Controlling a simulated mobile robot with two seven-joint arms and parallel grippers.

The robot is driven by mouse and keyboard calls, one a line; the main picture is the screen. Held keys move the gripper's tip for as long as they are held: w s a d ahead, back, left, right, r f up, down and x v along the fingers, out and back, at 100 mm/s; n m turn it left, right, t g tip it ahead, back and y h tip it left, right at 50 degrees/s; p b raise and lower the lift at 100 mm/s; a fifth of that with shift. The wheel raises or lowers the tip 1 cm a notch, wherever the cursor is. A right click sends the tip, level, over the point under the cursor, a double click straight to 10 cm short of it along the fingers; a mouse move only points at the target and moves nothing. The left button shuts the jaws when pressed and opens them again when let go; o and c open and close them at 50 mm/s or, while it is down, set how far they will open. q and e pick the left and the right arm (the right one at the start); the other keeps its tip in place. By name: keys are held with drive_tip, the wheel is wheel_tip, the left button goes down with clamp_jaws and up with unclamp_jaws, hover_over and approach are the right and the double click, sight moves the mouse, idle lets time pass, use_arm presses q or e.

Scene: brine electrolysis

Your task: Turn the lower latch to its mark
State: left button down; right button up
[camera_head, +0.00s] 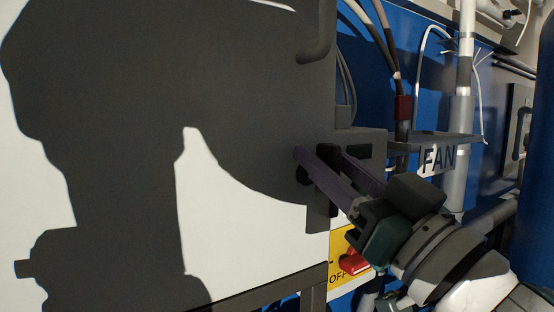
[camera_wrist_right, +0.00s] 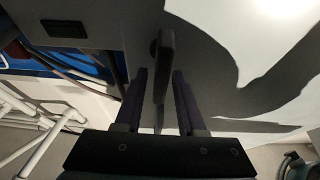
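The latch is a dark handle on the cabinet door, seen partly behind my right gripper (camera_head: 324,152) in the head view. In the right wrist view the latch (camera_wrist_right: 163,62) is a dark upright bar lying between the two purple fingers of my right gripper (camera_wrist_right: 161,76). The fingers are apart, one on each side of the bar, with a narrow gap showing. Whether either finger touches it I cannot tell. No latch mark can be made out. My left gripper is not in view.
The white cabinet door (camera_head: 110,180) is largely covered by a dark shadow. A shelf with a FAN label (camera_head: 438,159) juts out to the right of the latch. A red switch on a yellow OFF plate (camera_head: 341,245) sits below my right gripper. Pipes and cables stand behind.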

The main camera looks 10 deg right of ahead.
clamp_jaws()
